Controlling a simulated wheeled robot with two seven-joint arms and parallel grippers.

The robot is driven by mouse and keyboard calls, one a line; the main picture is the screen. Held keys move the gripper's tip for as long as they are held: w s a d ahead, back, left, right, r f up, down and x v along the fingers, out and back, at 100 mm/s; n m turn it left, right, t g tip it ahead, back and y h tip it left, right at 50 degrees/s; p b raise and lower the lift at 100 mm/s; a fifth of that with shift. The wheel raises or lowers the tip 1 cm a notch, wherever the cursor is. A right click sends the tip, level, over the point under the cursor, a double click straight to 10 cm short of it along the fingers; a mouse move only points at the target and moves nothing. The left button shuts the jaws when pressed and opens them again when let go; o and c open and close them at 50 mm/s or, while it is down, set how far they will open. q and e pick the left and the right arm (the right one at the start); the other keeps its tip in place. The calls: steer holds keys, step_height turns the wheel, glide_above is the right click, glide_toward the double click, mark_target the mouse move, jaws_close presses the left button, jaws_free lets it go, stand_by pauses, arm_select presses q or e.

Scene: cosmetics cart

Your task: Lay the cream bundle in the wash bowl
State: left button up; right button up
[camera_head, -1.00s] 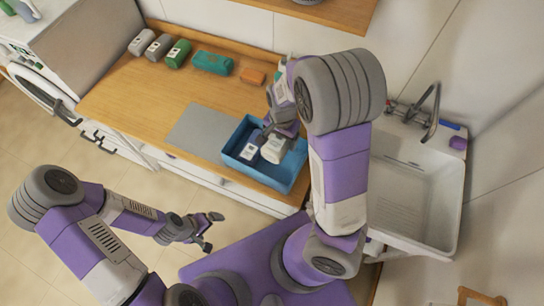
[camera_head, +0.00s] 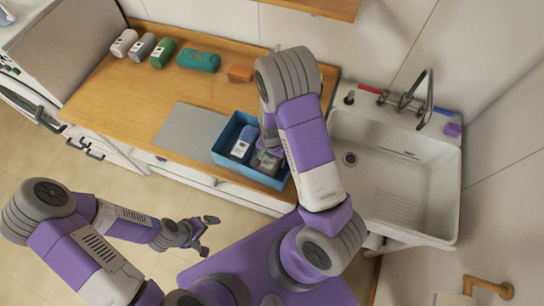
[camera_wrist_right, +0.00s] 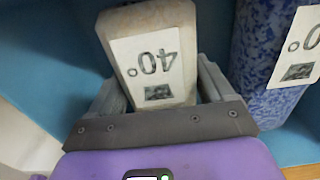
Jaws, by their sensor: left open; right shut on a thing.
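The cream bundle (camera_wrist_right: 150,75), with a label reading "40°", is between the fingers of my right gripper (camera_wrist_right: 158,92) in the right wrist view. In the head view my right gripper (camera_head: 264,156) is down inside the blue wash bowl (camera_head: 237,172), and my arm largely hides the bundle there. A blue speckled bundle (camera_wrist_right: 275,50) with a label lies beside it; it also shows in the bowl in the head view (camera_head: 243,142). Whether the cream bundle touches the bowl floor cannot be told. My left gripper (camera_head: 207,235) is open and empty, in front of the counter.
White (camera_head: 124,43), grey (camera_head: 141,47) and green (camera_head: 162,53) bundles, a teal bundle (camera_head: 199,61) and an orange block (camera_head: 241,73) stand at the counter's back. A grey mat (camera_head: 184,132) lies left of the bowl. A white sink (camera_head: 385,180) with a tap is at right.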

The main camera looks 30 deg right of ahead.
steer(key=o, duration=0.5)
steer(key=shift+f, duration=0.15)
steer(key=o, duration=0.3)
steer(key=shift+r, duration=0.25)
step_height(320, 180, up, 12)
steer(key=shift+p, duration=1.05)
